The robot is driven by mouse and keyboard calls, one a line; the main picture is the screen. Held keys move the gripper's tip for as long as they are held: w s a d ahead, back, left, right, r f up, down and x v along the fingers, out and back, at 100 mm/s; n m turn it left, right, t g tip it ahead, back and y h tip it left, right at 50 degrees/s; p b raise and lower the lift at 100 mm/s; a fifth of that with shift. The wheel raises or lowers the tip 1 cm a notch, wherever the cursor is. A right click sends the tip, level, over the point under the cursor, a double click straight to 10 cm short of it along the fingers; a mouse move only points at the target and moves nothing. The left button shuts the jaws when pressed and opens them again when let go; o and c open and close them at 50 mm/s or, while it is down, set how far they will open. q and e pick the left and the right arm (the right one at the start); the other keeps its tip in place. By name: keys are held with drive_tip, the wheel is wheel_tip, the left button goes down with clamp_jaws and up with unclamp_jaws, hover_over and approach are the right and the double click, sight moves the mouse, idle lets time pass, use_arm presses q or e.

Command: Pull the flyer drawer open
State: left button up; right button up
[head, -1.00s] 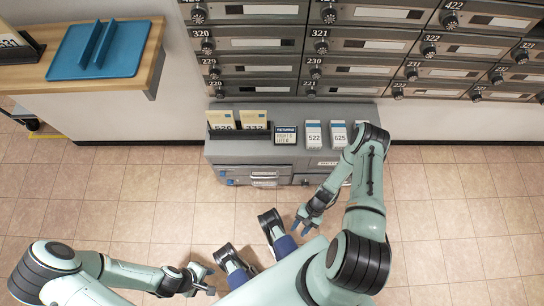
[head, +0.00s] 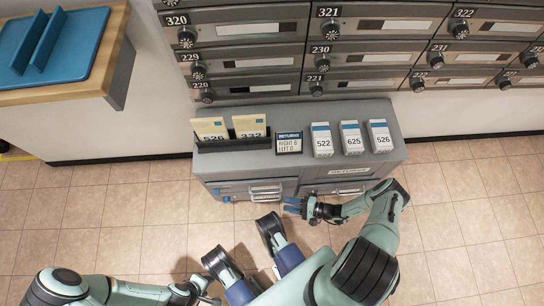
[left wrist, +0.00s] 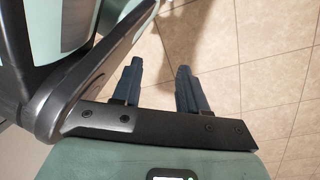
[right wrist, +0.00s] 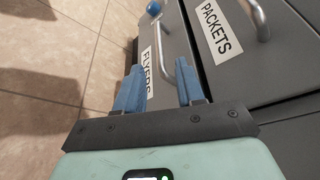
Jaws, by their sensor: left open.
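The grey cabinet's flyer drawer carries a "FLYERS" label (right wrist: 148,75) in the right wrist view, partly covered by my fingers. Above it in the stack is the packets drawer, with its "PACKETS" label (right wrist: 218,28) and a metal bar handle (right wrist: 260,18). In the head view two bar handles (head: 265,192) show one above the other on the cabinet's left front. My right gripper (head: 288,205) is low in front of the cabinet, just right of these handles. Its fingers (right wrist: 160,88) are apart, with nothing seen held between them. My left gripper (head: 212,297) is open and empty over the floor.
Mailboxes (head: 255,60) line the wall behind. A wooden counter (head: 118,50) with a blue tray is at left. The tiled floor in front is clear.

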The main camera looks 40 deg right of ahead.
use_arm(q)
drive_tip(key=shift+g, duration=0.6)
drive_tip(key=s, duration=0.1)
drive_tip(key=s+f+b, duration=0.1)
drive_tip(key=s, duration=0.1)
drive_tip(key=shift+s+a+f+b, duration=0.25)
drive_tip(key=shift+s+f+b, duration=0.1)
drive_tip(key=shift+f, duration=0.05)
use_arm(e)
drive_tip(key=x, duration=0.8)
drive_tip(key=shift+s, duration=0.1)
clamp_jaws()
